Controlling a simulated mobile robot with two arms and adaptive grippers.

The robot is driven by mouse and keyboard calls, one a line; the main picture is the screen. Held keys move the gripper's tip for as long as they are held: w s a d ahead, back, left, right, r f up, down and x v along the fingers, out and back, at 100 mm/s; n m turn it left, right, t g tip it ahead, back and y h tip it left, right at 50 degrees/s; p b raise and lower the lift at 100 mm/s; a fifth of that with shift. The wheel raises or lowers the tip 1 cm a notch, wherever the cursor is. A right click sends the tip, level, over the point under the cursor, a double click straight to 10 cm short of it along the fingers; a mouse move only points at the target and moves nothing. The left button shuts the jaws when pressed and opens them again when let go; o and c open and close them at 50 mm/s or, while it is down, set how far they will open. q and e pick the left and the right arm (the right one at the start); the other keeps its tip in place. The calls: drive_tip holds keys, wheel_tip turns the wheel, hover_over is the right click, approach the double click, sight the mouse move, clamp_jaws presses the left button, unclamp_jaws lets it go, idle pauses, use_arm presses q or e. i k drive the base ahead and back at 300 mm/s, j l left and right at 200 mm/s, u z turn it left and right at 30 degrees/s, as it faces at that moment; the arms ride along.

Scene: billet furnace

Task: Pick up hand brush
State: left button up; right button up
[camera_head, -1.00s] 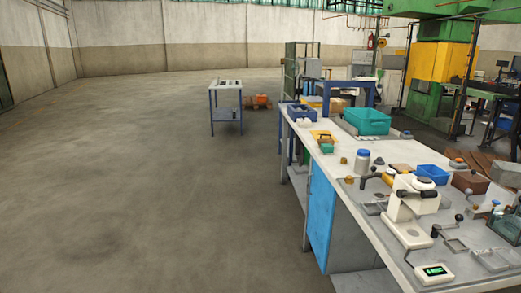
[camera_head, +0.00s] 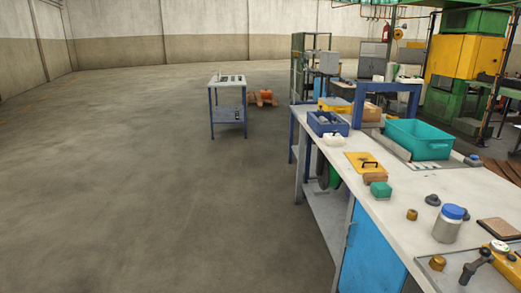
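I cannot surely make out a hand brush in the head view. The long grey workbench (camera_head: 385,215) at the right carries several small things. Among them are a yellow flat piece with a dark handle (camera_head: 361,161), a small brown block (camera_head: 375,178) and a green block (camera_head: 380,189), close together near the bench's left edge. A white item (camera_head: 334,139) lies just beyond them, beside a blue bin (camera_head: 327,123). Neither of my grippers is in view.
A teal bin (camera_head: 418,139) and a jar with a blue lid (camera_head: 448,224) stand on the bench. A small blue-legged table (camera_head: 227,106) stands alone farther back, with an orange item on a pallet (camera_head: 264,97) beside it. The floor at left is wide and clear.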

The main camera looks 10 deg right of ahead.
sight(369, 177)
drive_tip(key=i+z, duration=0.25)
drive_tip(key=i, duration=0.25)
drive_tip(key=i+z, duration=0.25)
drive_tip(key=i, duration=0.3)
drive_tip(key=i+j+z, duration=0.2)
drive_tip(key=i, duration=0.3)
drive_tip(key=i+j+z, duration=0.25)
drive_tip(key=i, duration=0.25)
